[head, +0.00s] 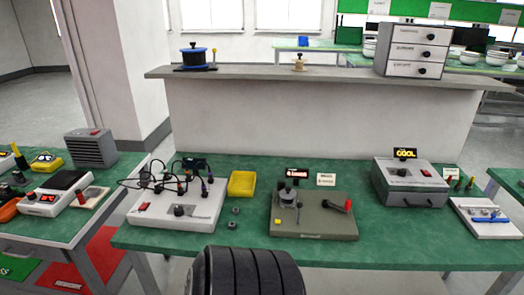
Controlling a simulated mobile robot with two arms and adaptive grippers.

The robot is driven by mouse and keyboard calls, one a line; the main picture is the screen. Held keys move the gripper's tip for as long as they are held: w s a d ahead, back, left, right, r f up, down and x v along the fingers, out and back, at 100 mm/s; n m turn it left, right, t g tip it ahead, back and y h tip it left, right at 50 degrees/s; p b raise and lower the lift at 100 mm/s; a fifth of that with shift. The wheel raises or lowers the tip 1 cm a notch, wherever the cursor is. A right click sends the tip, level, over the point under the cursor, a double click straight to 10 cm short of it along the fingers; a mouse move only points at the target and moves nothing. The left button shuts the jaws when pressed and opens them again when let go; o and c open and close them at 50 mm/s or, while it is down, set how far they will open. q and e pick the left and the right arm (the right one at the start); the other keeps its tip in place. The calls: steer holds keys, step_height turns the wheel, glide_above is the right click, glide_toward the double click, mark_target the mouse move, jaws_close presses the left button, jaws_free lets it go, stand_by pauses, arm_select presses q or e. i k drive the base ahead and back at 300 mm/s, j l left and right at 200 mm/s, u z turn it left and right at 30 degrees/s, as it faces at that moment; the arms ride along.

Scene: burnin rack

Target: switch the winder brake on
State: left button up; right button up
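The winder (313,228) is a grey-olive base on the green middle table. A metal spool-like part (288,196) stands on its left side, with a small black display (297,174) with red marks behind it. A lever with a red end (347,205) sits on the right of the base and looks like the brake. A small white sign (326,179) stands behind it, its text too small to read surely. I cannot tell the brake's state. Neither of my grippers is in view.
A white box with dark cables (180,212) and a yellow bin (242,183) stand left of the winder. A grey oven-like box (409,186) stands right. Two small dark blocks lie beside the winder. A raised shelf (330,74) runs behind. Green table is bare in front.

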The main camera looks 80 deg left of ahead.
mark_target(299, 205)
steer(key=u, duration=2.05)
steer(key=l+u, duration=0.15)
steer(key=u, duration=0.15)
steer(key=l+u, duration=0.7)
steer(key=l, duration=0.25)
